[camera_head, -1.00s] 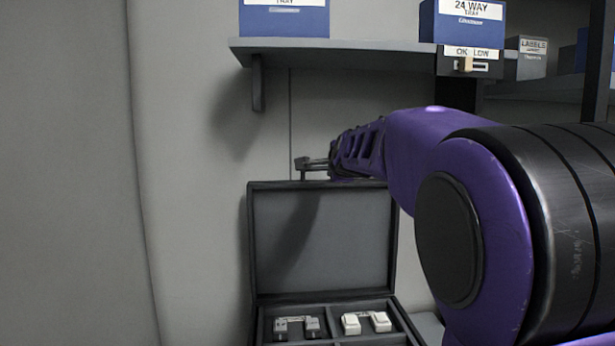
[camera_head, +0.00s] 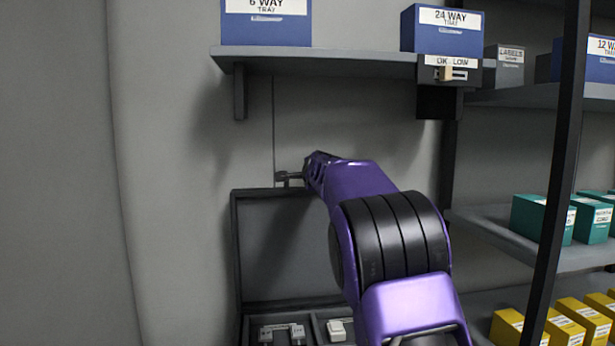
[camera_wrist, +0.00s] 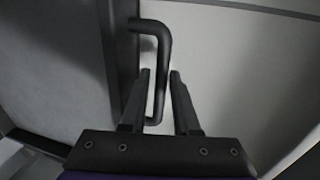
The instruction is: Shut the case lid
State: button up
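The case lid (camera_head: 285,240) stands open and upright, a dark-framed grey panel at the back of the case (camera_head: 307,328). My gripper (camera_head: 288,179) is at the lid's top edge. In the wrist view, a dark bar handle (camera_wrist: 162,75) projects from the lid's edge (camera_wrist: 118,60). My gripper (camera_wrist: 160,73) is open, with one finger on each side of the handle's long bar. I cannot tell whether either finger touches it. My arm hides the right part of the lid and case.
Grey connectors (camera_head: 281,333) and a white piece (camera_head: 338,329) lie in the case compartments. A shelf (camera_head: 330,60) with blue boxes (camera_head: 442,29) hangs above my arm. A dark post (camera_head: 560,170) and shelving with teal boxes (camera_head: 541,216) and yellow boxes (camera_head: 563,325) stand at right.

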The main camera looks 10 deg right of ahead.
grip_shut()
dwell(1.4)
